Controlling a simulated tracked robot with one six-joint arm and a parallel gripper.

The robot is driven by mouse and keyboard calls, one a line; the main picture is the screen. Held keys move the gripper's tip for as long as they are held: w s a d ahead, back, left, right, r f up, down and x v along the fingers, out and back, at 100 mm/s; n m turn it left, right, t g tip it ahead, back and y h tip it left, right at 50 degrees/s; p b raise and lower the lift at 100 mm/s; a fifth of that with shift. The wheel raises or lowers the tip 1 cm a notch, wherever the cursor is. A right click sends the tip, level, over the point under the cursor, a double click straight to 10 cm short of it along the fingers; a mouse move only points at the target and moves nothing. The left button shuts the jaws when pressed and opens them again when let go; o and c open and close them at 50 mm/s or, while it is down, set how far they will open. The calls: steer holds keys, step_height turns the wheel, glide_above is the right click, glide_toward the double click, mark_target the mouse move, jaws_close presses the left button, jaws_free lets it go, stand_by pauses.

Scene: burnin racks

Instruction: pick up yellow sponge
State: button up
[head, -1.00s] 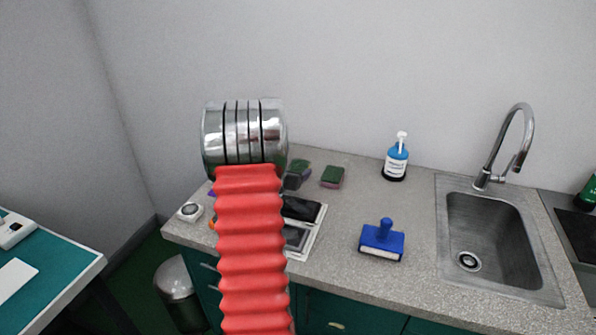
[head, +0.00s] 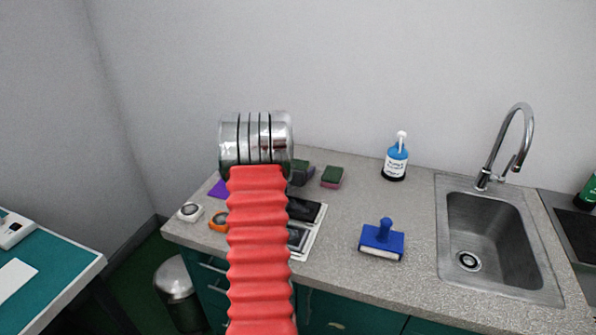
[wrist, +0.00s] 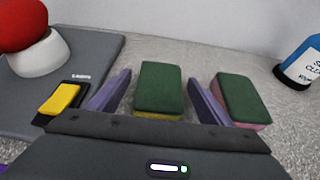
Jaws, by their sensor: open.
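The yellow sponge (wrist: 158,85) has a dark green top and a thin yellow layer below. In the wrist view it lies between the two purple fingers of my gripper (wrist: 160,78), a little beyond the wrist housing. The fingers are open, with a gap visible on each side of the sponge. In the head view the sponge (head: 302,171) is partly hidden behind my arm, and my fingers are hidden there. A second green-topped sponge with a pink base (wrist: 242,98) lies just right of the right finger; it also shows in the head view (head: 332,177).
A small yellow block in a black holder (wrist: 62,99) and a red ball on a white cup (wrist: 38,45) are at left on a grey mat (wrist: 95,50). A blue bottle (head: 396,160), blue brush (head: 382,240) and sink (head: 490,235) are to the right.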

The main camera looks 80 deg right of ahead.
steer(key=shift+d+f, duration=0.15)
steer(key=shift+d, duration=0.2)
steer(key=shift+c, duration=0.2)
steer(key=c, duration=1.1)
